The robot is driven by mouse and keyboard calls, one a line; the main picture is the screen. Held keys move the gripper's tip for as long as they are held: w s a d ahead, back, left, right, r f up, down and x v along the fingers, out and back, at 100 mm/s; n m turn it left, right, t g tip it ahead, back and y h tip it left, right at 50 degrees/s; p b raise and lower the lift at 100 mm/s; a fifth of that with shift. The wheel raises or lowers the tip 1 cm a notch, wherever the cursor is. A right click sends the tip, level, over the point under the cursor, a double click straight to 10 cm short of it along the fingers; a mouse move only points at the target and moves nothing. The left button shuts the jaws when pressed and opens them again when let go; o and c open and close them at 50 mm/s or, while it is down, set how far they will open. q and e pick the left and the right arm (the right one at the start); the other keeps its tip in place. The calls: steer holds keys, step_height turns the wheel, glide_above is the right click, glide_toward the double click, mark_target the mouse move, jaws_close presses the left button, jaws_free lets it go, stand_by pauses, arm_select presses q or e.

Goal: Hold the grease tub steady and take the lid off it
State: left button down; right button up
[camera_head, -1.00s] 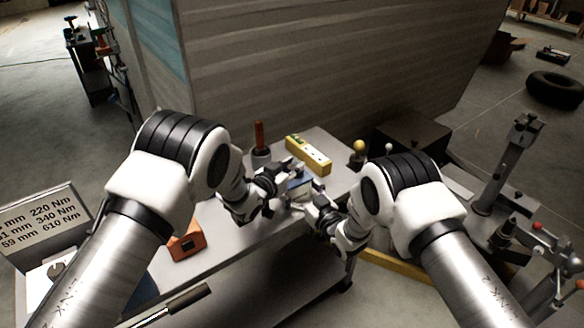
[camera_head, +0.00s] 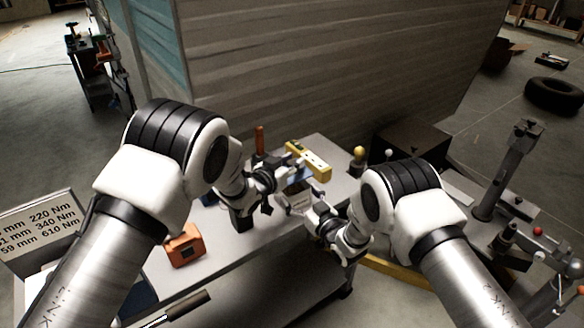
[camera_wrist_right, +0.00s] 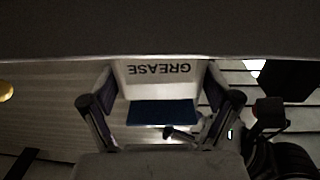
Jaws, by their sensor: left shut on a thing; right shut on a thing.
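The white grease tub (camera_head: 298,201) stands at the front edge of the bench, and its GREASE lettering shows upside down in the right wrist view (camera_wrist_right: 160,71). My right gripper (camera_head: 316,208) is shut on the tub, with a finger on each side of it in the wrist view. The blue lid (camera_head: 301,176) is above the tub and also shows in the wrist view (camera_wrist_right: 162,113). My left gripper (camera_head: 294,168) is shut on the lid from the far left side. I cannot tell whether a gap separates lid and tub.
A yellow box (camera_head: 309,160) lies just behind the lid. An orange-handled tool (camera_head: 259,140) stands behind my left wrist. An orange box (camera_head: 186,246) sits at the bench's left.

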arm_select(q)
step_height(320, 180, up, 2)
steer(key=shift+r, duration=0.1)
arm_select(e)
steer(key=shift+s+f, duration=0.1)
steer(key=shift+f, duration=0.1)
steer(key=o, duration=1.4)
arm_select(q)
steer(key=shift+w, duration=0.1)
arm_select(e)
steer(key=shift+o, duration=0.2)
